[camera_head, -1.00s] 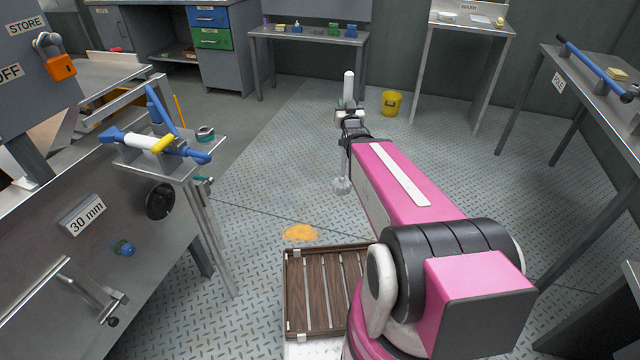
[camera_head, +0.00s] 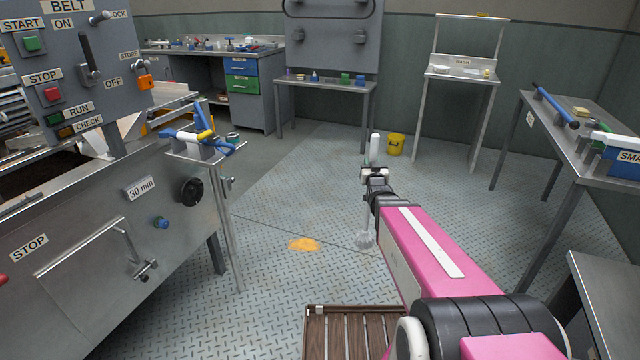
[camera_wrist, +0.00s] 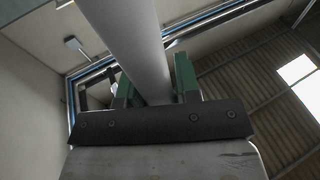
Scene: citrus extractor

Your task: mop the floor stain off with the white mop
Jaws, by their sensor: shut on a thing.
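The white mop (camera_head: 374,146) stands roughly upright in my gripper (camera_head: 376,174) in the head view. Its pale head (camera_head: 364,240) is low, at or just above the floor; I cannot tell if it touches. In the wrist view the white handle (camera_wrist: 135,45) passes between the green-padded fingers of my gripper (camera_wrist: 152,90), which are shut on it. The orange floor stain (camera_head: 303,244) lies on the metal floor, to the left of the mop head and apart from it.
A brown slatted platform (camera_head: 350,332) lies nearer than the stain. The machine with a control panel (camera_head: 75,65) stands at left, with a small side shelf (camera_head: 205,152). A yellow bucket (camera_head: 396,144) stands at the back. A table (camera_head: 560,125) is at right. Floor around the stain is clear.

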